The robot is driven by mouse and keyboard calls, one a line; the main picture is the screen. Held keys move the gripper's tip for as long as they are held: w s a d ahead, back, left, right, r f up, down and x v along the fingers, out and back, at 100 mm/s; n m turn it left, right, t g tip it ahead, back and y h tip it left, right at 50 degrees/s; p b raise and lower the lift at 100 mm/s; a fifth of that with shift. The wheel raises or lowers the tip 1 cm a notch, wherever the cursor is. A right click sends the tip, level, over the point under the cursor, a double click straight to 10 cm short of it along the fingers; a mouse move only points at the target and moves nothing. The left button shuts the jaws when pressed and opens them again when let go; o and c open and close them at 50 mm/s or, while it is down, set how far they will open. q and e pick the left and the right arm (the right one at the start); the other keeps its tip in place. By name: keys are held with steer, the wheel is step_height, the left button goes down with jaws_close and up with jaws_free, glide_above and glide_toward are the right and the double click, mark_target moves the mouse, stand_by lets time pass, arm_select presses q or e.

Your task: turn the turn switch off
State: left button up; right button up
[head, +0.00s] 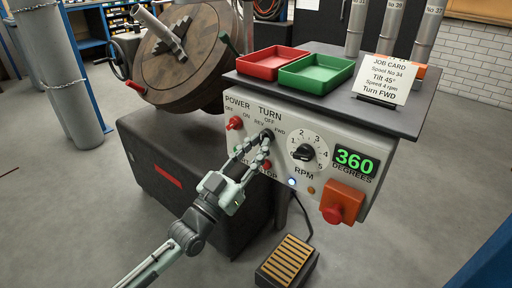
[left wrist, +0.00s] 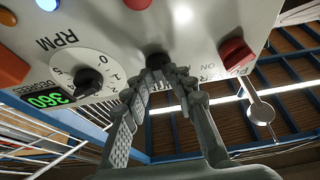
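The turn switch (head: 267,133) is a small dark knob on the grey control panel, under the label TURN with REV, OFF and FWD around it. My left gripper (head: 263,141) reaches up to it from below, its two fingers converging on the knob. In the left wrist view the fingertips (left wrist: 158,76) close in at the dark turn switch (left wrist: 157,59) and look shut on it. The fingers partly hide the knob, so I cannot tell which mark it points to. My right gripper is not in view.
Beside the switch are a red power switch (head: 235,123), an RPM dial (head: 304,152), a display (head: 354,162) reading 360 and a red stop button (head: 333,214) on an orange box. Red (head: 272,62) and green (head: 317,74) trays stand above. A wooden spool (head: 185,60) is behind left.

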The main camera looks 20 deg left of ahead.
arm_select(q)
steer(key=shift+r, duration=0.2)
steer(key=shift+s+f, duration=0.25)
steer(key=v, duration=1.1)
steer(key=shift+s+a+f, duration=0.1)
steer(key=shift+f, duration=0.05)
step_height(320, 180, down, 21)
steer(key=g+y, duration=0.5)
steer(key=g, duration=0.3)
steer(key=s+a+f+n+g+y, duration=0.1)
steer(key=s+a+f+g+y, duration=0.1)
steer(key=s+f+g, duration=0.3)
steer(key=s+a+f+n+g+y, duration=0.1)
steer(key=s+a+f+g, duration=0.3)
steer(key=s+f, duration=0.6)
steer(key=shift+f+g+y, duration=0.15)
steer(key=shift+g+y, duration=0.25)
steer(key=shift+g, duration=0.1)
